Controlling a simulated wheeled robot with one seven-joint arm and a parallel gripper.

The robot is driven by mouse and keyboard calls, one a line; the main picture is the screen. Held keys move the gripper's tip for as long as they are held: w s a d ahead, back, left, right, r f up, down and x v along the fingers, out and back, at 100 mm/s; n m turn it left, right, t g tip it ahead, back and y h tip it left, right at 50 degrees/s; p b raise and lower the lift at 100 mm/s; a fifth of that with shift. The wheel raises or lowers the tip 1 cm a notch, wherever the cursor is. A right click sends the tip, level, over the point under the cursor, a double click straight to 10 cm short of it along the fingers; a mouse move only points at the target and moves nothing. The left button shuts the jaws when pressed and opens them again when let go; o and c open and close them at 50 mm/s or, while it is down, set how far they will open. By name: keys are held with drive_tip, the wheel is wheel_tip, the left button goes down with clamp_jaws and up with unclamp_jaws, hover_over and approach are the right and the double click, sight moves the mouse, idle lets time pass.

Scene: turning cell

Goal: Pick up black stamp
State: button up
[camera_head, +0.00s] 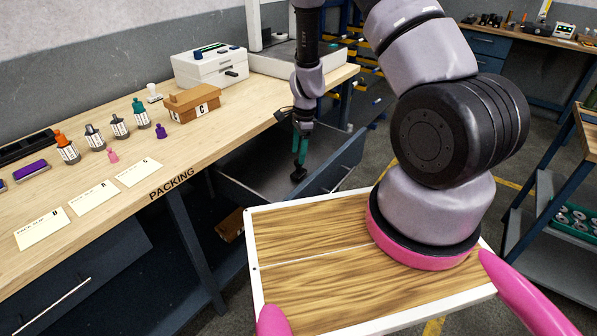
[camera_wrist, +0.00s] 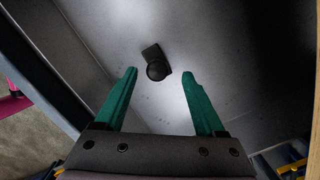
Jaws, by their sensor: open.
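The black stamp (camera_head: 298,175) is inside an open grey drawer (camera_head: 340,170) below the packing bench. In the wrist view the stamp (camera_wrist: 155,62) shows a rounded dark handle and a rectangular base on the drawer's metal floor. My gripper (camera_head: 301,154) reaches down into the drawer with its green fingers just above the stamp in the picture. In the wrist view the fingers of my gripper (camera_wrist: 159,74) are apart, with nothing held between them. The stamp appears between and slightly beyond the fingertips. The exact gap to it cannot be told.
The drawer walls (camera_wrist: 78,62) stand around the gripper. On the bench (camera_head: 205,155) are several bottles, paper cards (camera_head: 95,197), a cardboard box (camera_head: 193,102) marked C and a white case (camera_head: 210,66). A wooden-topped tray (camera_head: 310,262) belongs to my body.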

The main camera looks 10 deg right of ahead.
drive_tip(key=f, duration=0.4)
drive_tip(key=shift+s+f, duration=0.2)
drive_tip(key=shift+f, duration=0.1)
clamp_jaws()
drive_tip(key=shift+r, duration=5.05)
